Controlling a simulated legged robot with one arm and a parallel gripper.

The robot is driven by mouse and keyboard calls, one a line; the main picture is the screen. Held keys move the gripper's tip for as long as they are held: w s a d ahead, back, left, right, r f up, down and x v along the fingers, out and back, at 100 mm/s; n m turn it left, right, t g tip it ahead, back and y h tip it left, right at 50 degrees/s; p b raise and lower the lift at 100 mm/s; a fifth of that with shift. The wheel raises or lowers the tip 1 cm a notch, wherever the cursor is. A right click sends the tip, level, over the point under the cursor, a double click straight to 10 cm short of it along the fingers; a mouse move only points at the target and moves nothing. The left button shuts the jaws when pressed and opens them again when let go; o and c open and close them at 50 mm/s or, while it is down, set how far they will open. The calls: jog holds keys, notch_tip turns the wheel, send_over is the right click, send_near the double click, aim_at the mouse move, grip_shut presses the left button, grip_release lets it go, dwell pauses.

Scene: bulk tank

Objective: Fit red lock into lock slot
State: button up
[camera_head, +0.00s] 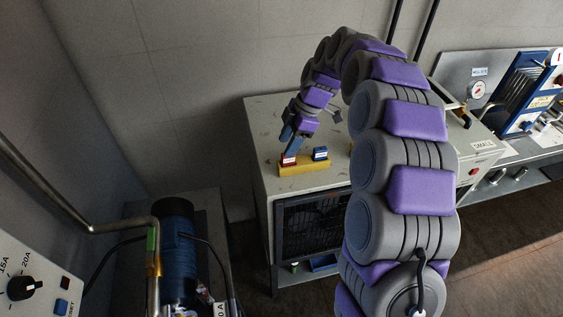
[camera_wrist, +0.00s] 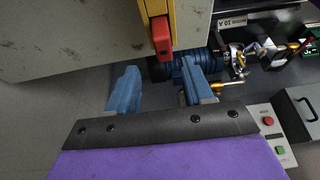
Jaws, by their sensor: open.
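The red lock (camera_head: 289,160) sits at the left end of a yellow holder (camera_head: 305,169) on top of the grey cabinet. A blue lock (camera_head: 320,153) with a white label stands at the holder's right end. My gripper (camera_head: 287,146) is open, its blue fingers close above the red lock in the head view. In the wrist view the red lock (camera_wrist: 162,36) lies just ahead of the gap between the two fingertips (camera_wrist: 158,75), with nothing gripped. The yellow holder (camera_wrist: 155,9) is cut off at the top edge. I cannot make out the lock slot.
The cabinet (camera_head: 272,112) has a dark mesh front. A blue motor (camera_head: 175,250) and bent pipe (camera_head: 75,208) stand at lower left, beside a dial panel (camera_head: 30,285). A bench with a gauge (camera_head: 477,90) and blue plate unit (camera_head: 525,92) is at right.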

aim_at(285, 161)
jog(key=f, duration=0.1)
jog(key=d+f, duration=0.2)
jog(key=shift+s+f+b, duration=0.25)
jog(key=shift+s+b, duration=0.05)
jog(key=shift+b, duration=0.1)
jog(key=a, duration=0.1)
jog(key=a+f, duration=0.1)
jog(key=a, duration=0.1)
jog(key=shift+a+f, duration=0.15)
jog(key=shift+a, duration=0.15)
jog(key=shift+c, duration=0.8)
jog(key=d, duration=0.2)
jog(key=shift+d, duration=0.35)
jog(key=c, duration=0.6)
jog(key=shift+c, duration=0.8)
jog(key=shift+a, duration=0.65)
grip_shut()
jog(key=shift+r, duration=0.2)
